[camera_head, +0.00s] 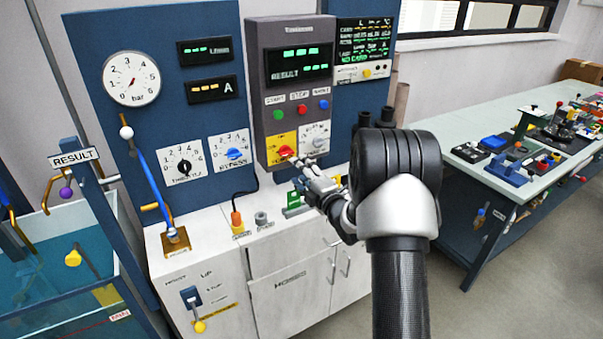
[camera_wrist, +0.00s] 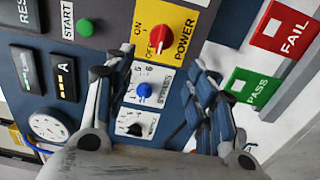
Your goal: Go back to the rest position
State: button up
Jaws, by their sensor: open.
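My gripper (camera_head: 305,172) is in front of the pump test panel, near the yellow power switch plate with its red knob (camera_head: 286,152). In the wrist view my gripper (camera_wrist: 160,82) is open, with its two fingers apart and nothing between them. The red power knob (camera_wrist: 161,34) shows beyond the fingertips, its pointer near the OFF side. The blue bypass knob (camera_wrist: 144,89) and the black throttle knob (camera_wrist: 135,129) show between the fingers. Whether a fingertip touches the panel cannot be told.
A white cabinet (camera_head: 290,290) stands below the panel, with a blue-handled lever (camera_head: 150,185) at its left. A water tank (camera_head: 60,290) is at far left. A workbench (camera_head: 470,130) with several parts is at right. Floor (camera_head: 530,270) is clear at lower right.

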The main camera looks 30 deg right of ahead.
dwell(0.3)
jog(key=s+a+r+m+g+h, duration=0.3)
jog(key=s+a+r+m+g, duration=0.3)
jog(key=s+a+r+m, duration=0.45)
jog(key=s+a+f+m+g, duration=0.1)
jog(key=s+a+m+g, duration=0.1)
jog(key=s, duration=0.9)
jog(key=s+a+f+m+g+y, duration=0.1)
jog(key=s+a+m+g, duration=0.2)
jog(key=s, duration=0.8)
jog(key=s+a+f+m+g+y, duration=0.1)
jog(key=s+a+m+g, duration=0.1)
jog(key=s+a, duration=0.4)
jog(key=s+m, duration=0.1)
jog(key=s, duration=0.3)
jog(key=shift+s, duration=0.4)
